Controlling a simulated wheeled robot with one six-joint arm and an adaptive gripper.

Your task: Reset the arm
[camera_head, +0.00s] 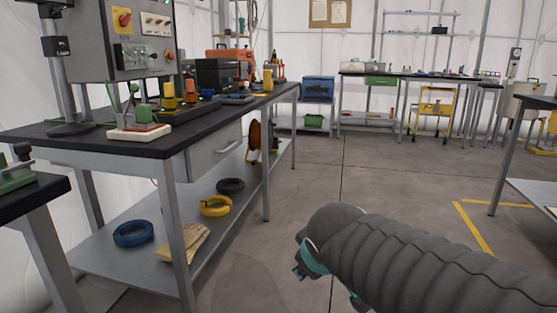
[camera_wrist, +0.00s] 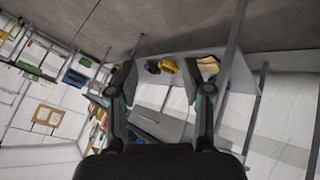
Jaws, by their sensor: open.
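My arm reaches in from the lower right in the head view, covered in a dark grey ribbed sleeve with teal parts near its end. My gripper (camera_wrist: 163,80) shows in the wrist view with its two fingers spread wide apart and nothing between them. The wrist view is turned over, with the floor at the top. Beyond the fingers, the workbench shelf with its coils is seen at a distance. In the head view the fingertips are hidden behind the arm. The arm's end is over open floor, right of the workbench (camera_head: 60,140) and apart from it.
The workbench carries a control panel (camera_head: 140,35) and several small devices. Its lower shelf holds a blue coil (camera_head: 133,234), a yellow coil (camera_head: 215,206), a black coil (camera_head: 230,186) and gloves (camera_head: 185,243). A table leg (camera_head: 508,165) stands at right. The middle floor (camera_head: 370,175) is clear.

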